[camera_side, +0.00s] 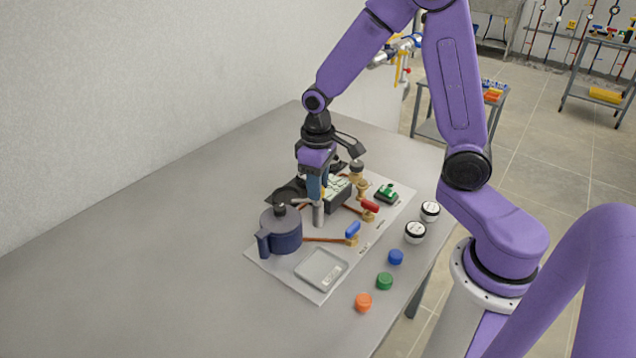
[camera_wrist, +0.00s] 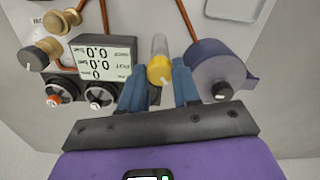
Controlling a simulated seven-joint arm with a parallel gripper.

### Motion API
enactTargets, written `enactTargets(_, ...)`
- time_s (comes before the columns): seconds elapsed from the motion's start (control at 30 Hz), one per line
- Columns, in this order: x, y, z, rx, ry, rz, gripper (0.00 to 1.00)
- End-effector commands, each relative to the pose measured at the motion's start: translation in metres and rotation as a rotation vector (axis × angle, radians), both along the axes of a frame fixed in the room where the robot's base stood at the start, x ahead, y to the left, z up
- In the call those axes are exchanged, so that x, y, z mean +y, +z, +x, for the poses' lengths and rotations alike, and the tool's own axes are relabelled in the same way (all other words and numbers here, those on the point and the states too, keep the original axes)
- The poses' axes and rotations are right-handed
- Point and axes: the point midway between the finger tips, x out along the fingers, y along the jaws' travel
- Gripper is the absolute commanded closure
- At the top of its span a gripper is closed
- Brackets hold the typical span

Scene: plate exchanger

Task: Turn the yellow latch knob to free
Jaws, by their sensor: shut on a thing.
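The yellow latch knob (camera_wrist: 160,69) sits at the end of a pale grey cylinder (camera_wrist: 159,44) in the wrist view. My gripper (camera_wrist: 159,83) has its two blue fingers on either side of the knob and is shut on it. In the side view my gripper (camera_side: 317,192) points down over the upright grey cylinder (camera_side: 318,216). The knob is hidden by the fingers there. How far the knob is turned cannot be told.
A dark blue pot-like vessel (camera_side: 281,232) stands close left of the cylinder. A display box (camera_wrist: 93,57) with black dials is on the other side. Copper pipes, a blue-handled valve (camera_side: 352,230), a red-handled valve (camera_side: 370,206) and a grey tray (camera_side: 321,269) lie nearby. The left table is clear.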

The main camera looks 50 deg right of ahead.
Motion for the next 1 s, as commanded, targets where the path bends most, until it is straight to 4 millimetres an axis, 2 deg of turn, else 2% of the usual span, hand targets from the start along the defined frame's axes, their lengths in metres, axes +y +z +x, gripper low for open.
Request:
enactTargets(0.7,0.0004,0.0012,0.0012,-0.005,-0.677,0.002,0.99)
enactTargets(1.0,0.0002,0.001,0.001,-0.004,-0.906,0.001,0.99)
